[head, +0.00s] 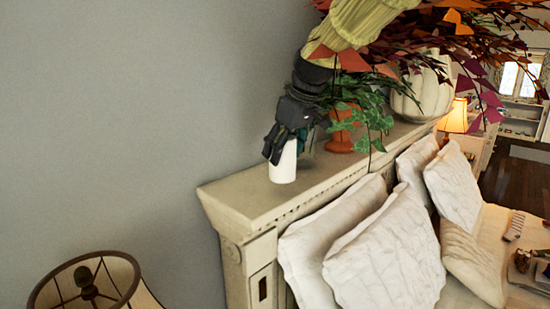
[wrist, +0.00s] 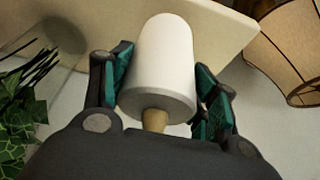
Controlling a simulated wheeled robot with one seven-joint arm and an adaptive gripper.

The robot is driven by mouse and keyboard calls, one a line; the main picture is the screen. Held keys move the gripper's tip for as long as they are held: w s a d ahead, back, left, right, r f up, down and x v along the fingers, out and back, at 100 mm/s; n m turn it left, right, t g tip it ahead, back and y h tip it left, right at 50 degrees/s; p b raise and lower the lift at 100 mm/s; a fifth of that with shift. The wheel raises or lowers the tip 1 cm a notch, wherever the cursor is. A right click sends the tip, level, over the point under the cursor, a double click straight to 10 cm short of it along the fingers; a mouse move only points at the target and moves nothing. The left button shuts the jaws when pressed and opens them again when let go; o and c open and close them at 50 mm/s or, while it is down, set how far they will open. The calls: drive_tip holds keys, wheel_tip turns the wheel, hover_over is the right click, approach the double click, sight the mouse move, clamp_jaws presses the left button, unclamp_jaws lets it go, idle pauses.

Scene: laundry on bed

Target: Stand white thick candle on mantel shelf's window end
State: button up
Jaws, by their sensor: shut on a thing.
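The white thick candle (head: 284,163) is upright in my gripper (head: 287,143), over the near end of the cream mantel shelf (head: 238,199). Its lower end overlaps the shelf top in the head view; I cannot tell whether it touches. In the wrist view, the candle (wrist: 162,62) sits between the two teal-padded fingers (wrist: 158,90), with a tan stub at its close end. The shelf (wrist: 215,32) shows beyond it. A window (head: 517,80) is far off at the right, on the side of the shelf's other end.
An ivy plant in an orange pot (head: 342,136) stands close behind the candle, then a white pumpkin-shaped vase (head: 422,90) with autumn leaves. A lampshade (head: 85,285) is below the shelf's near end. White pillows (head: 385,255) lean in front. The shelf's near corner is bare.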

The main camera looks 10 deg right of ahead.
drive_tip(key=shift+w+a+f+p, duration=0.15)
drive_tip(key=shift+w+f+p, duration=0.55)
drive_tip(key=shift+w+p, duration=0.3)
drive_tip(key=shift+w+a+f+p, duration=0.15)
drive_tip(key=shift+w+f+p, duration=0.6)
drive_tip(key=shift+w, duration=0.5)
drive_tip(key=shift+w+a+f+p, duration=0.15)
drive_tip(key=shift+w+f+p, duration=0.45)
drive_tip(key=shift+w+p, duration=0.45)
drive_tip(key=shift+s+f, duration=0.1)
drive_tip(key=o, duration=1.1)
drive_tip(key=shift+f, duration=0.1)
drive_tip(key=b+v, duration=0.6)
drive_tip(key=v, duration=0.6)
drive_tip(key=shift+r, duration=0.25)
